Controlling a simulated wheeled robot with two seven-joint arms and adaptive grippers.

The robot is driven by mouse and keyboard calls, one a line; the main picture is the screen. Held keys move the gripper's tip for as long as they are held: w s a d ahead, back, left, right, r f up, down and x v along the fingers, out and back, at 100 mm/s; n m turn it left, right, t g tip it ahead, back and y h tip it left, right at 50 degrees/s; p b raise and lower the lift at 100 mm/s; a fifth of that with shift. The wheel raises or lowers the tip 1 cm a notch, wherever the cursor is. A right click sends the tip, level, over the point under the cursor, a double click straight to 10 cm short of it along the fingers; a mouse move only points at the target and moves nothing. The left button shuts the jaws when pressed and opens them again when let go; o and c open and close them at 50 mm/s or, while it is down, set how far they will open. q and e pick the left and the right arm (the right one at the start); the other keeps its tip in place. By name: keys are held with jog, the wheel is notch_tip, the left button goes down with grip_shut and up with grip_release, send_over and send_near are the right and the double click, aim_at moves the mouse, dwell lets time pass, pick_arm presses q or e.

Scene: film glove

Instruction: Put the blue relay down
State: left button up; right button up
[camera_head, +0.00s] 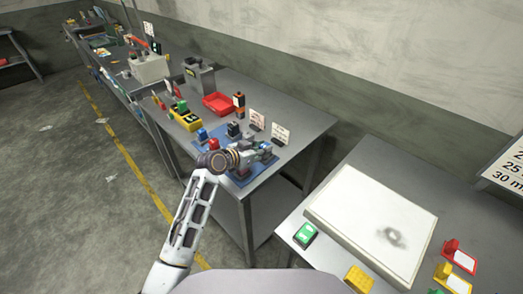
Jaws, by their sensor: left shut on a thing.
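My left arm reaches up from the bottom to the steel bench in the middle. My left gripper (259,153) is over the right part of a blue mat (238,180), near the bench's front edge. It is shut on a small blue thing, the blue relay (266,146), which shows only in part between the fingers. The fingers hide much of it, and I cannot tell whether it touches the mat. My right gripper is not in view.
A dark block (233,129) and white cards (280,132) stand close to the gripper. A yellow holder (185,119) and red bin (217,103) are farther back. A white board (372,215) lies on the right bench. Bare bench shows right of the red bin.

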pick_arm(q)
jog(key=shift+f, duration=0.15)
jog(key=o, duration=1.1)
jog(key=shift+c, duration=0.2)
jog(key=shift+a, duration=0.1)
jog(key=shift+b+v, duration=0.4)
jog(key=shift+v, duration=5.6)
